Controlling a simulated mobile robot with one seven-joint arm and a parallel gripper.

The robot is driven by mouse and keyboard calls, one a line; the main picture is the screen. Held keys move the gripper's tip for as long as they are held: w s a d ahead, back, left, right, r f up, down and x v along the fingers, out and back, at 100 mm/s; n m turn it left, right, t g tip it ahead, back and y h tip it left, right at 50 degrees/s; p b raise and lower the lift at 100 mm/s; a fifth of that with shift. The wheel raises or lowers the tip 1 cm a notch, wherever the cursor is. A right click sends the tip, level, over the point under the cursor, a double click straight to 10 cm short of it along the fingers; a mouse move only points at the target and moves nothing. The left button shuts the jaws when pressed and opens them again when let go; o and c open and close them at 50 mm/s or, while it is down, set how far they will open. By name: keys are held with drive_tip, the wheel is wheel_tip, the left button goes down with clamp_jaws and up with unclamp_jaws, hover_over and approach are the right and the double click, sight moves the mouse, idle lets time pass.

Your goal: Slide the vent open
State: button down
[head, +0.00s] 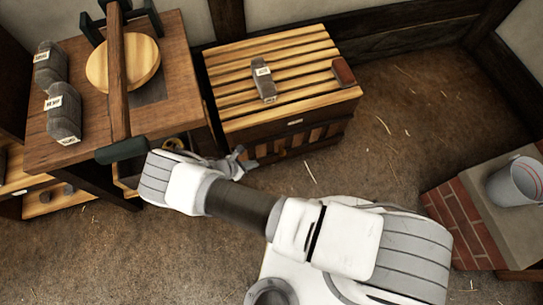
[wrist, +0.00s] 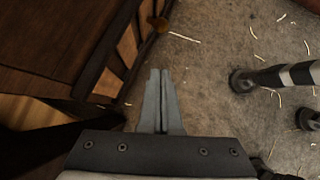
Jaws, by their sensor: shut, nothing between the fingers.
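The vent (head: 301,139) is most likely the row of light and dark upright slats on the front of the slatted-top chest (head: 283,103). In the wrist view the slatted front (wrist: 128,46) shows at upper left, with a small brown knob (wrist: 161,23) at its edge. I cannot tell how far the vent stands open. My gripper (head: 243,156) is near the chest's lower left front corner. In the wrist view my gripper (wrist: 160,72) is shut and empty, its fingers pointing towards the knob with a gap between. My arm partly hides the chest's lower left front.
On the chest lie a grey labelled bundle (head: 264,80) and a reddish-brown block (head: 343,72). A wooden workbench (head: 105,130) stands left, with a dark-ended beam over it. A brick ledge (head: 459,222) with a metal bucket (head: 516,182) is right. Straw-strewn floor (head: 400,130) between is open.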

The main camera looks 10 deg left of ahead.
drive_tip(key=w+d+r+b+x, duration=0.1)
drive_tip(key=b+x, duration=0.4)
drive_tip(key=x, duration=0.8)
drive_tip(key=shift+w+r, duration=0.3)
drive_tip(key=shift+r, duration=0.1)
drive_tip(key=shift+d, duration=0.25)
